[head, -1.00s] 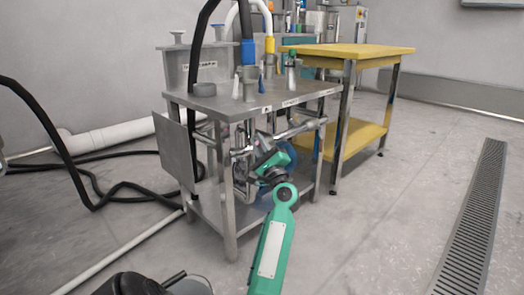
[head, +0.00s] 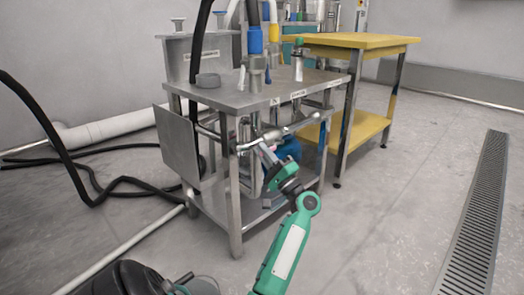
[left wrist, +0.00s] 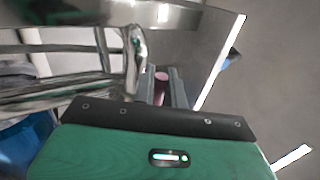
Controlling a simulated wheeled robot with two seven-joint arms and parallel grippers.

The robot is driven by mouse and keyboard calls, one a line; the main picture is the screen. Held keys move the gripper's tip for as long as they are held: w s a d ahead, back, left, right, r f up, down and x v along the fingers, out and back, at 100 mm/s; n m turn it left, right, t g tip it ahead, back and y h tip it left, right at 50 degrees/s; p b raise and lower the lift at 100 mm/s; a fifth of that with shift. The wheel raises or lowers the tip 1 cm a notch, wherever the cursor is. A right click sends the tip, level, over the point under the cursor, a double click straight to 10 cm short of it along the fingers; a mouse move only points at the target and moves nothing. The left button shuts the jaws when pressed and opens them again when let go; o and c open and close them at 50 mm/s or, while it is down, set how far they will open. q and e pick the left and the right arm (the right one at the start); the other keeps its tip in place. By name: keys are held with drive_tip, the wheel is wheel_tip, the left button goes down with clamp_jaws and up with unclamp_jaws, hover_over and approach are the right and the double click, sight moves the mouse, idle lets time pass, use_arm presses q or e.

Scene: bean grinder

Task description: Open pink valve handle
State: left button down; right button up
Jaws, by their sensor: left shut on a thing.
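The pink valve handle (left wrist: 161,88) shows in the left wrist view as a short pink piece between my fingers. My left gripper (left wrist: 164,84) is shut on it, one finger on each side. In the head view my left gripper (head: 264,150) is under the top of the steel table (head: 225,98), among the pipes at its front. I cannot make out the pink handle there, as the gripper and pipes cover that spot. My right gripper is not in view.
Shiny pipes (head: 292,128) run close around the gripper under the tabletop. Steel legs (head: 233,205) and a side plate (head: 177,143) flank it. A yellow table (head: 350,40) stands behind right. Black hoses (head: 60,150) lie at left. The floor at right is clear, with a drain grate (head: 475,215).

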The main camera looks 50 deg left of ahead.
use_arm(q)
drive_tip(key=shift+f, duration=0.1)
drive_tip(key=c, duration=1.5)
unclamp_jaws()
